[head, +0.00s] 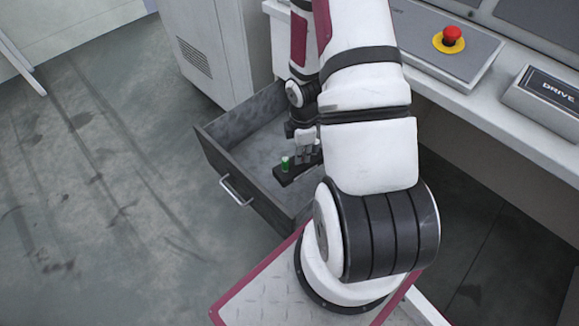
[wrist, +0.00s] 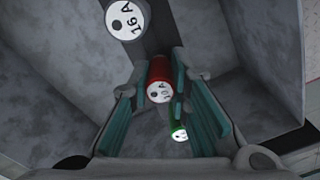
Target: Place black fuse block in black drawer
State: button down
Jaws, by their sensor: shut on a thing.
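The black fuse block (head: 287,178) is held in my gripper (head: 307,148) over the open black drawer (head: 217,160) in the head view. A green fuse (head: 285,163) stands up from the block's near end. In the wrist view, the block (wrist: 176,38) carries a grey fuse marked 16 A (wrist: 127,18), a red fuse (wrist: 159,78) and a green fuse (wrist: 179,133). My gripper (wrist: 160,98) has its teal-padded fingers on either side of the red fuse. Whether the block touches the drawer floor, I cannot tell. My arm hides part of the drawer.
A grey cabinet (head: 205,50) stands behind the drawer. The console desk (head: 470,100) with a red emergency button (head: 452,35) and a DRIVE panel (head: 548,92) is at the right. The drawer's visible floor is empty around the block. Open floor lies at the left.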

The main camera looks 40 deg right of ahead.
aim_at(307, 169)
jog(key=shift+n, duration=0.9)
jog(key=s+f+b, duration=0.2)
jog(key=f, duration=0.1)
jog(key=s+f+b, duration=0.1)
jog(key=f, duration=0.1)
jog(key=shift+f, duration=0.15)
jog(key=shift+w+d+f+b, duration=0.75)
jog(key=shift+w+d+f, duration=0.15)
jog(key=shift+w, duration=1.6)
jog(key=shift+w+d+f+b, duration=0.75)
jog(key=shift+w+d, duration=0.15)
jog(key=shift+w, duration=1.55)
jog(key=shift+w+d+f+b, duration=0.75)
jog(key=shift+w+d+f, duration=0.15)
jog(key=shift+w, duration=1.6)
jog(key=c, duration=1.5)
grip_release()
notch_tip(307, 169, up, 8)
jog(key=p, duration=0.2)
jog(key=shift+f+p, duration=0.2)
jog(key=shift+p, duration=0.1)
